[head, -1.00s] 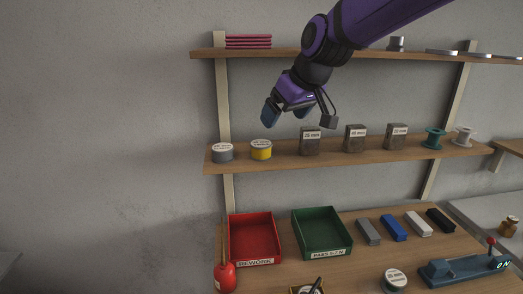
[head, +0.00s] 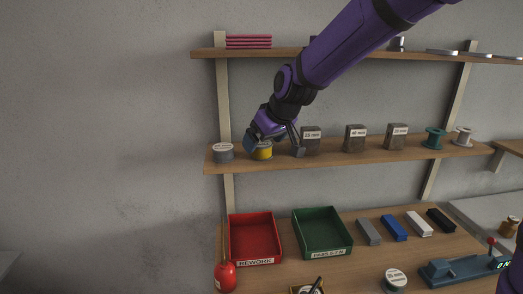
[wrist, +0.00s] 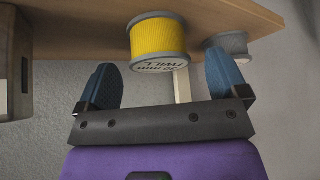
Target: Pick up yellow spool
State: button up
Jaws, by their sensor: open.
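The yellow spool (head: 262,153) stands on the middle shelf, between a grey spool and a dark block. In the wrist view the yellow spool (wrist: 158,40) has grey rims and a white printed label, and it sits between and beyond my two blue fingertips. My gripper (head: 266,143) is at the spool in the head view and partly covers its top. In the wrist view my gripper (wrist: 163,80) is open, with a finger on each side of the spool's line and nothing held. I cannot tell whether a finger touches it.
The grey spool (head: 223,153) stands close on the left, and also shows beside a finger in the wrist view (wrist: 228,46). A dark 25 mm block (head: 310,142) is close on the right. The upper shelf (head: 340,51) runs above. Red (head: 233,240) and green (head: 297,232) trays lie below.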

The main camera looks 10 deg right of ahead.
jog(key=shift+w+a+f, duration=0.2)
jog(key=shift+w+f, duration=0.1)
jog(key=shift+f, duration=0.15)
jog(key=c, duration=1.1)
jog(key=shift+o, duration=0.2)
